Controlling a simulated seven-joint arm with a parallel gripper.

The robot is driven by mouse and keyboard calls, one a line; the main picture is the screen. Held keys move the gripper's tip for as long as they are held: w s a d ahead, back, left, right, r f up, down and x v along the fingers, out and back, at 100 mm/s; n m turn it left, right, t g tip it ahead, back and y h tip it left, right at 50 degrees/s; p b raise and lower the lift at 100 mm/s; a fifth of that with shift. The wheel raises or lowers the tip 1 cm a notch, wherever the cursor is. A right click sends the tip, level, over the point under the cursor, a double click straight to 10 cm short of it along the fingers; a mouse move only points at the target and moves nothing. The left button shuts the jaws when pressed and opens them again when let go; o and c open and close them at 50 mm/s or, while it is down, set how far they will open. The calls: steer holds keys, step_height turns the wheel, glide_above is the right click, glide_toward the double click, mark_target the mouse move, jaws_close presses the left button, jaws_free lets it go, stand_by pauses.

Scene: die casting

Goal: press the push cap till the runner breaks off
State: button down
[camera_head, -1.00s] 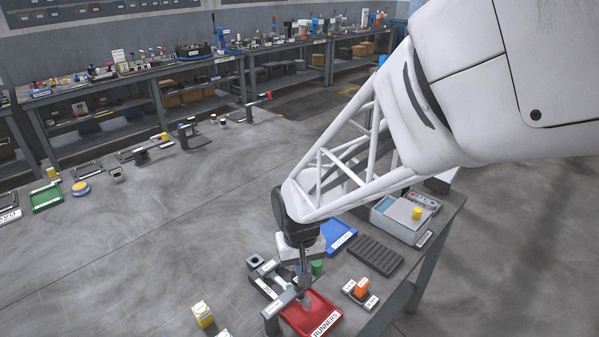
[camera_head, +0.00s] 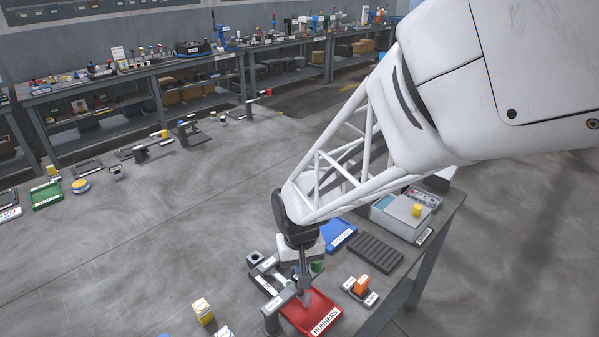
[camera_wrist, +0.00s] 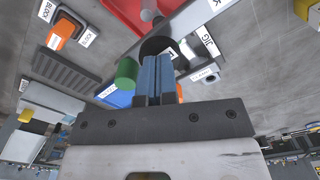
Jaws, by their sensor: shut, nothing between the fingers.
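My gripper (camera_head: 303,277) points down over the grey jig (camera_head: 271,314) at the front of the bench. In the wrist view the two blue fingers of my gripper (camera_wrist: 157,60) are together with nothing between them. A dark round cap (camera_wrist: 158,44), seemingly the push cap, is right at the fingertips; I cannot tell whether they touch. The jig's grey bar (camera_wrist: 195,17) and its JIG label show beside it. A small grey piece (camera_wrist: 150,15), perhaps part of the runner, shows beyond the cap over the red RUNNERS tray (camera_head: 325,323). The runner's joint is hidden.
A green cylinder (camera_wrist: 126,73) stands close beside the fingers. A blue tray (camera_head: 340,235), a dark ribbed rack (camera_head: 375,252) and an orange block (camera_head: 361,284) in a labelled holder are nearby. A grey box (camera_head: 395,220) with a yellow knob stands farther back.

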steer(key=shift+f, duration=0.9)
stand_by(0.4)
steer(key=shift+r, duration=4)
steer(key=shift+d+r, duration=0.25)
steer(key=s+d+r+m+t, duration=0.1)
steer(key=s+d+r, duration=0.4)
steer(key=s+d, duration=0.2)
steer(key=s+d+r+m+t, duration=0.1)
steer(key=s+d+r+m, duration=0.1)
steer(key=s+d+r, duration=0.4)
steer(key=s+d, duration=0.1)
steer(key=d, duration=0.3)
steer(key=shift+s+d+r+t, duration=0.25)
steer(key=shift+s+d+t, duration=0.05)
steer(key=shift+d, duration=0.05)
